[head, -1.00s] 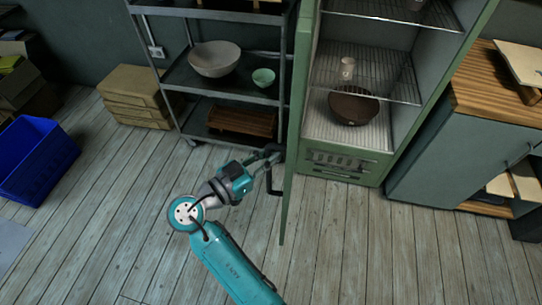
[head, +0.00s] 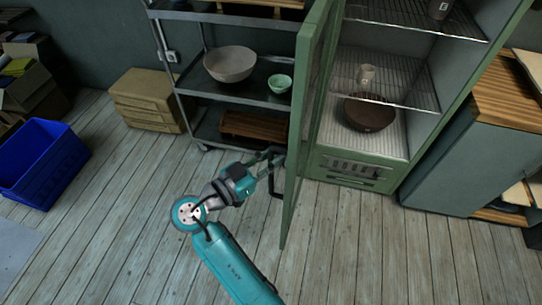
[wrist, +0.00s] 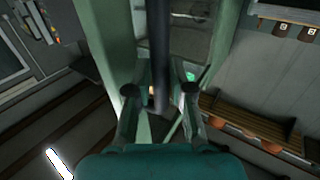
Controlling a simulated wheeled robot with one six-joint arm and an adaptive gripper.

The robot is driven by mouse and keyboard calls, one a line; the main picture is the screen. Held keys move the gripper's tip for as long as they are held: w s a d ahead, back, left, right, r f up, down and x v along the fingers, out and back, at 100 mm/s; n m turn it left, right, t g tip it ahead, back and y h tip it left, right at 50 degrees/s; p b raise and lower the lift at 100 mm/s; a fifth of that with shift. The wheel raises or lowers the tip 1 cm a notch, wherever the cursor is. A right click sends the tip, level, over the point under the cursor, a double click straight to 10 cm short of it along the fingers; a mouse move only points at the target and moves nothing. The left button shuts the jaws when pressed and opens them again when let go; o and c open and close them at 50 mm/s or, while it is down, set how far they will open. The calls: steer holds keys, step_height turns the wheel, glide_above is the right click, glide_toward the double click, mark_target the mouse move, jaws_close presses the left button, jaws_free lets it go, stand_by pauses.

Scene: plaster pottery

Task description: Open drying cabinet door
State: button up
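The green drying cabinet (head: 352,168) stands at the upper right in the head view, its inside exposed. Its door (head: 294,190) stands well open, swung out toward me and seen nearly edge-on. The dark bar handle (head: 276,190) is on the door's left side, partly hidden by my gripper (head: 272,156). In the wrist view, the handle (wrist: 159,50) runs as a dark upright bar between the two fingers of my gripper (wrist: 159,92). The fingers are apart, with a visible gap on each side of the bar.
A grey metal shelf (head: 205,87) with bowls stands just left of the door. Stacked boxes (head: 150,100) and a blue crate (head: 42,160) are farther left. A grey-green cabinet (head: 450,150) stands at right. The plank floor in front is clear.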

steer(key=shift+o, duration=0.8)
steer(key=v, duration=1.2)
